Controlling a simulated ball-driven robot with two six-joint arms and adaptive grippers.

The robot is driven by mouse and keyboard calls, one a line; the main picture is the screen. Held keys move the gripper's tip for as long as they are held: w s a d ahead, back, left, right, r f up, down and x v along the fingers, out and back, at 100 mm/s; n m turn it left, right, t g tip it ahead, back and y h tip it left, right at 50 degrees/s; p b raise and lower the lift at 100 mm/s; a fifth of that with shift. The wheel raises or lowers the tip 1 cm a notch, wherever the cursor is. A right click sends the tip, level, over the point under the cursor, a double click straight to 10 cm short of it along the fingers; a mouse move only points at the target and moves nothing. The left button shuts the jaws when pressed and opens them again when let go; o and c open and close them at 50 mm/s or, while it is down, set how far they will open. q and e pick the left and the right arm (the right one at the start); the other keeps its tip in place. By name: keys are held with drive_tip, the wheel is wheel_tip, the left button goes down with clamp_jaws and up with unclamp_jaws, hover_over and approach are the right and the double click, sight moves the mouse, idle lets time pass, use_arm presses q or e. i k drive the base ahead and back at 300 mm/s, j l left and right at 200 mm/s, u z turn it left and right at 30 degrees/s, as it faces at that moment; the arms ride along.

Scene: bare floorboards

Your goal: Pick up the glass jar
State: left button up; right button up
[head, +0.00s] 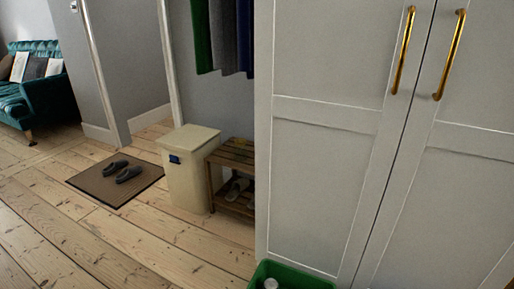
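I cannot make out a glass jar for certain in the head view. A green box (300,277) is cut off by the bottom edge, in front of the white cupboard. A small whitish round item (270,284) shows inside it at the left; it is too small and cropped to tell what it is. Neither of my grippers is in view.
A tall white cupboard (325,190) with gold handles fills the right. A cream bin (187,170) and a wooden shoe rack (233,158) stand left of it. A brown mat (90,179) with dark shoes lies further left. The floorboards (130,240) at front left are clear.

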sight(240, 147)
drive_tip(key=i+j+z, duration=0.15)
drive_tip(key=z, duration=0.35)
drive_tip(key=i+j+z, duration=0.15)
drive_tip(key=z, duration=0.35)
drive_tip(key=j, duration=0.1)
